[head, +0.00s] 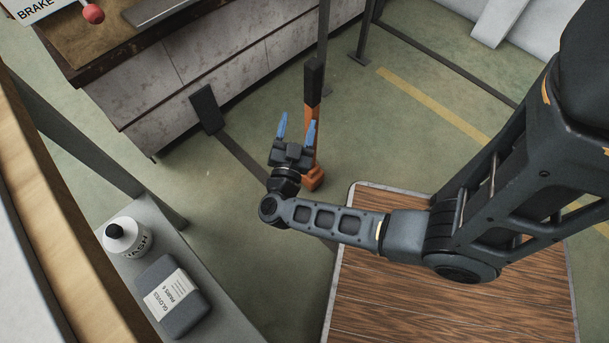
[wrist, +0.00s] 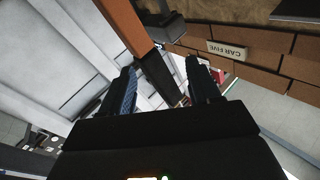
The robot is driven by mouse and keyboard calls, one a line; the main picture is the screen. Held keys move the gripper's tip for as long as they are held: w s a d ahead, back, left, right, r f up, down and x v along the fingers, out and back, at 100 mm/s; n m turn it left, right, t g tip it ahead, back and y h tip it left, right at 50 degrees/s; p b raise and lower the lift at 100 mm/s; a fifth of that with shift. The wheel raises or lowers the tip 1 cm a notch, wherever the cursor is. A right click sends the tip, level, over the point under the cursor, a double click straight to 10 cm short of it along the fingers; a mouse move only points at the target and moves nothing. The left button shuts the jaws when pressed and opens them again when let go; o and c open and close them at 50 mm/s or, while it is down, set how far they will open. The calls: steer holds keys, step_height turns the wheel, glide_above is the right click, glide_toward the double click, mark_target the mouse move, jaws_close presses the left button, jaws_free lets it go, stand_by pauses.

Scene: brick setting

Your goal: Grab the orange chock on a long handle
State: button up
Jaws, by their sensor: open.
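The orange chock's long handle (head: 313,108) stands close to upright on the floor, with a black grip (head: 314,76) at its top and an orange foot (head: 314,179) at the bottom. My gripper (head: 297,126) is open, its two blue-tipped fingers pointing up the picture. It overlaps the lower orange shaft in the head view, hiding part of it. In the wrist view the orange shaft (wrist: 126,27) and the black grip (wrist: 160,78) run slantwise ahead of and between the fingers (wrist: 164,84). I cannot tell whether they touch.
A wood-topped table (head: 400,296) is below my arm. A grey bench (head: 208,268) at lower left holds a white bottle (head: 127,238) and a dark gloves pack (head: 172,296). A grey cabinet (head: 220,75) stands behind, left of the handle. Open green floor (head: 395,135) lies right of it.

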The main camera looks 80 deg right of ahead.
step_height(320, 180, down, 10)
steer(key=w+d+m+g+y+b, duration=0.1)
steer(key=d+m+g+y+b, duration=0.3)
steer(key=g, duration=0.5)
steer(key=s+d+g+b, duration=0.1)
steer(key=s+d+b, duration=0.2)
steer(key=d, duration=0.2)
steer(key=shift+s+d+f+g, duration=0.3)
steer(key=shift+s+d+f, duration=0.05)
steer(key=shift+s+f, duration=0.05)
jaws_close()
stand_by(0.4)
steer(key=shift+r, duration=0.15)
